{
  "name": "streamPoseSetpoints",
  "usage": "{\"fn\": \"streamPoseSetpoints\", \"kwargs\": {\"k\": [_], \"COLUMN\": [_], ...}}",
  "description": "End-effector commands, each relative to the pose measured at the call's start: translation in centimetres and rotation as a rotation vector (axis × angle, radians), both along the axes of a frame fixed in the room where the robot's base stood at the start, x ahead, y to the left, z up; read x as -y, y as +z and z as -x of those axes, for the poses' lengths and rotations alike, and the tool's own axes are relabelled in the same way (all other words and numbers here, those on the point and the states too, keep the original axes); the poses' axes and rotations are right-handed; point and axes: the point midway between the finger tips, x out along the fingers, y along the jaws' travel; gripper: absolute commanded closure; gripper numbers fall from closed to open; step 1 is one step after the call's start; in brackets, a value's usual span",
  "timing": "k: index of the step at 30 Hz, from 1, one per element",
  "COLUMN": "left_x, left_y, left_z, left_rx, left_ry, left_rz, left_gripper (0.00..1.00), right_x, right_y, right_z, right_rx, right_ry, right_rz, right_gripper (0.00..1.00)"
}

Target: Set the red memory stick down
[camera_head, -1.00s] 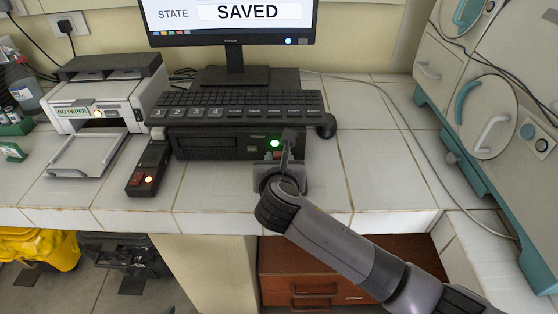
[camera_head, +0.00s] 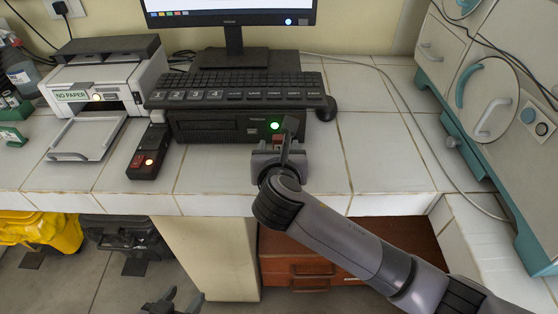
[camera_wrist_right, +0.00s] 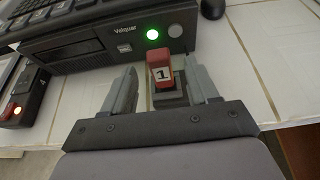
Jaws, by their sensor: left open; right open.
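The red memory stick (camera_wrist_right: 161,72), marked "1", stands upright at a dark square base (camera_wrist_right: 168,97) in front of the black computer box (camera_wrist_right: 105,42). Only a bit of its red shows in the head view (camera_head: 278,140), mostly hidden by my gripper. My right gripper (camera_wrist_right: 164,78) is open, with one finger on each side of the stick and visible gaps between. In the head view my right gripper (camera_head: 280,152) is at the front of the box. My left gripper (camera_head: 173,301) is open and empty, low at the bottom edge, below the counter.
A black and red device with a lit button (camera_head: 148,153) lies left of the box. A keyboard (camera_head: 240,84) rests above the box, with a mouse (camera_head: 326,109) beside it. A printer (camera_head: 100,90) stands at left, an incubator (camera_head: 490,100) at right. The white tiles right of my gripper are clear.

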Motion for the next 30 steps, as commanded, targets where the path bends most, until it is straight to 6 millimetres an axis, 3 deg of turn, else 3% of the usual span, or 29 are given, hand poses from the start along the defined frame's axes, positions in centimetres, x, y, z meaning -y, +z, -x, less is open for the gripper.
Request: {"fn": "streamPoseSetpoints", "kwargs": {"k": [6,13,30], "left_x": [0.0,0.0,0.0], "left_y": [0.3,0.5,0.5], "left_z": [0.0,0.0,0.0], "left_rx": [0.000,0.000,0.000], "left_ry": [0.000,0.000,0.000], "left_rz": [0.000,0.000,0.000], "left_gripper": [0.41,0.41,0.41], "right_x": [0.0,0.0,0.0], "right_y": [1.6,2.7,3.1], "right_z": [3.7,6.5,7.4], "right_rx": [0.000,0.000,-0.001], "right_ry": [0.002,0.001,0.000], "right_rz": [-0.002,-0.001,-0.001], "right_gripper": [0.41,0.41,0.41]}}
